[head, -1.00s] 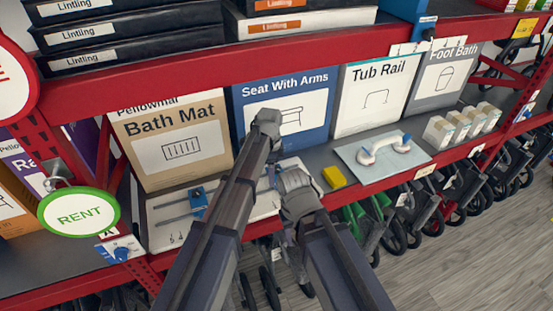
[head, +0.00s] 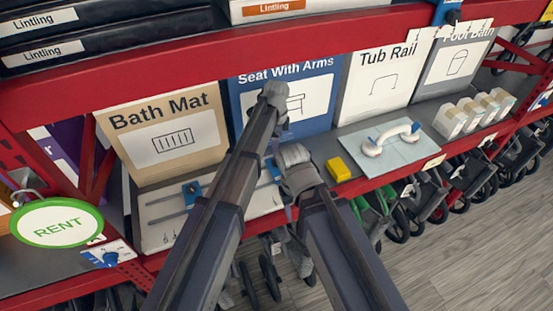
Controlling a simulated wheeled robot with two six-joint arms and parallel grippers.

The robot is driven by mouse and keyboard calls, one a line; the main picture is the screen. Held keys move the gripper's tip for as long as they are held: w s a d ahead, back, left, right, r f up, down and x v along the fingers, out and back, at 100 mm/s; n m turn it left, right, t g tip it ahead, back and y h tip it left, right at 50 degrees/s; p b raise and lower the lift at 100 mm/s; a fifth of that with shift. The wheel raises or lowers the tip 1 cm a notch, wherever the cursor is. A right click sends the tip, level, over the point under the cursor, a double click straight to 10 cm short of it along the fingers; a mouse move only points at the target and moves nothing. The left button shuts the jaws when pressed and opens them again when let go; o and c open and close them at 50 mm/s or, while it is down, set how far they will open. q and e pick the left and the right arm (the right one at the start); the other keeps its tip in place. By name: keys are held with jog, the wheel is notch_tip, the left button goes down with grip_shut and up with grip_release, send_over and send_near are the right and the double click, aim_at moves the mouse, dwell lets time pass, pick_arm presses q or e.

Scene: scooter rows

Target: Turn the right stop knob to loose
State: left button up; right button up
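A pale board (head: 155,232) with two grey rods lies on the shelf in front of the bath mat box. A blue stop block (head: 191,192) sits on the rods at its left part. A second bit of blue (head: 273,166) shows farther right between my arms, likely the right stop; its knob and setting are mostly hidden. My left arm crosses the board's right part, and its end joint is in front of the seat box. My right arm's upper joint is just right of the board.
A yellow block (head: 339,169) and a plate with a white grab handle (head: 392,138) lie to the right. Boxes, such as the bath mat box (head: 165,138), stand behind. A red shelf beam (head: 190,72) runs above. A green-rimmed RENT sign (head: 58,223) hangs at left.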

aim_at(276, 162)
pick_arm(q)
notch_tip(276, 162, down, 7)
jog(key=b, duration=0.6)
jog(key=shift+r, duration=0.15)
grip_shut()
